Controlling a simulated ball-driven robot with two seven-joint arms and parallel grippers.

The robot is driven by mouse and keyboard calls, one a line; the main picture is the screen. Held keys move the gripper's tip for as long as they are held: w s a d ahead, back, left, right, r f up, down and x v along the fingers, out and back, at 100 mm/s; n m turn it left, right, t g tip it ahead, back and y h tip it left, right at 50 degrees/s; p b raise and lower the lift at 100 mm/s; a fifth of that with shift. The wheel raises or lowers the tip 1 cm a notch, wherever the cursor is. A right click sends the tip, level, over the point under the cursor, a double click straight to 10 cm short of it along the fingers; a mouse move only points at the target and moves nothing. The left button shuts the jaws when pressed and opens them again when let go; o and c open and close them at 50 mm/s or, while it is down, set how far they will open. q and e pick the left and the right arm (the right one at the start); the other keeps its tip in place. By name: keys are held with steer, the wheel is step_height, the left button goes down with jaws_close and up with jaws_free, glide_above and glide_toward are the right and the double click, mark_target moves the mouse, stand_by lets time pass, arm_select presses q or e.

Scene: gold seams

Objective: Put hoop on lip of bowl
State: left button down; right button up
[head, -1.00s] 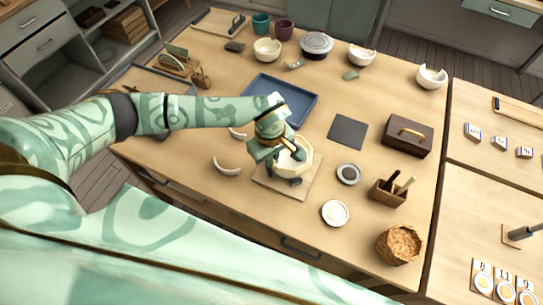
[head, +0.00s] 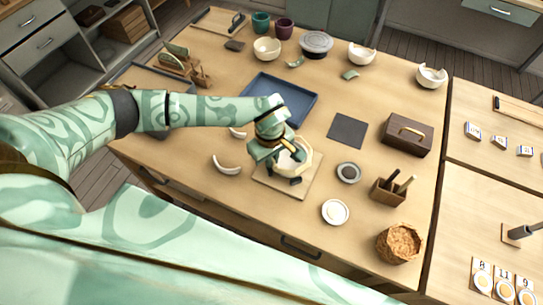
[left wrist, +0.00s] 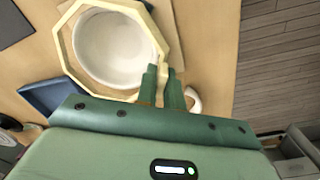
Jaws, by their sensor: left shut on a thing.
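The hoop (left wrist: 66,53) is a pale yellow, many-sided ring. In the left wrist view it surrounds the rim of the white bowl (left wrist: 112,45); whether it rests on the lip is hard to tell. My left gripper (left wrist: 162,75) is shut on the hoop's edge. In the head view the left gripper (head: 287,164) is over the bowl (head: 290,158) and hides part of it, with the hoop (head: 308,155) showing at the right side. The bowl stands on a square wooden board (head: 271,186). My right gripper is not in view.
A blue tray (head: 303,118) lies behind the bowl. A curved white shard (head: 227,165) lies to the left. A dark mat (head: 347,131), a small dark dish (head: 348,173), a white dish (head: 335,212) and a brush holder (head: 386,192) are to the right.

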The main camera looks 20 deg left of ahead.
arm_select(q)
steer(key=shift+f, duration=0.55)
stand_by(1.2)
steer(key=shift+r, duration=0.1)
steer(key=shift+r+p, duration=1.3)
steer(key=shift+r, duration=0.25)
steer(key=shift+f, duration=0.15)
steer(key=shift+f+b, duration=0.4)
steer(key=shift+f, duration=0.05)
steer(key=shift+f, duration=0.45)
stand_by(0.8)
steer(key=shift+f, duration=0.55)
stand_by(1.0)
